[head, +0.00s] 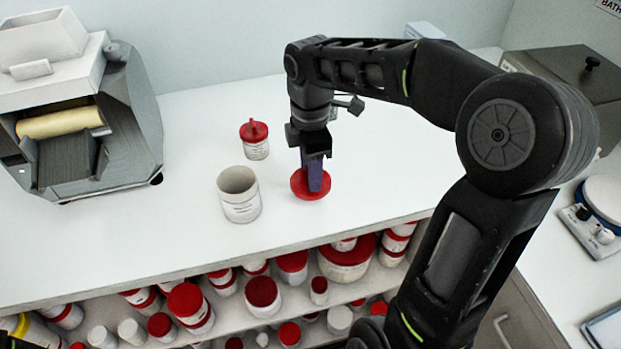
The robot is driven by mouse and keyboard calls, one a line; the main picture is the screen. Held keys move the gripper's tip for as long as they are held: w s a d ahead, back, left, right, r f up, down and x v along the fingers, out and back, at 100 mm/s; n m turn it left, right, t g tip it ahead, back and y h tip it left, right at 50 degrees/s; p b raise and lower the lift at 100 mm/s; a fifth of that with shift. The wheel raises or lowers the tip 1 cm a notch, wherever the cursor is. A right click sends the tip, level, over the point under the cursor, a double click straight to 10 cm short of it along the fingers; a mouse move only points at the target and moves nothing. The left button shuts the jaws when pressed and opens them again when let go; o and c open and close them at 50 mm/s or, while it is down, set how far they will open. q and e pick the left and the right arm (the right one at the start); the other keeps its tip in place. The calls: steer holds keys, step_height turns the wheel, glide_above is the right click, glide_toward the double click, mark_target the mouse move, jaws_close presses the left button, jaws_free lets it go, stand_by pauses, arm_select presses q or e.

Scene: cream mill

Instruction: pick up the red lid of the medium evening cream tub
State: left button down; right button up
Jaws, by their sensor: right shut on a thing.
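The red lid (300,190) is at the white bench top, a flat disc to the right of the open tub. My right gripper (315,182) points straight down over the lid and is shut on its middle part, which the fingers hide. I cannot tell whether the lid touches the bench. The open white tub (241,206) stands upright without a lid, left of my gripper. My left gripper is not in view.
A smaller tub with a red lid (255,132) stands behind the open tub. A grey roller machine (130,120) fills the back left. Below the bench edge, a shelf (240,325) holds several red-lidded jars. A hotplate (600,225) is at the right.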

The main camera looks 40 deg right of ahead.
step_height(320, 180, up, 7)
steer(key=shift+f, duration=0.1)
stand_by(0.7)
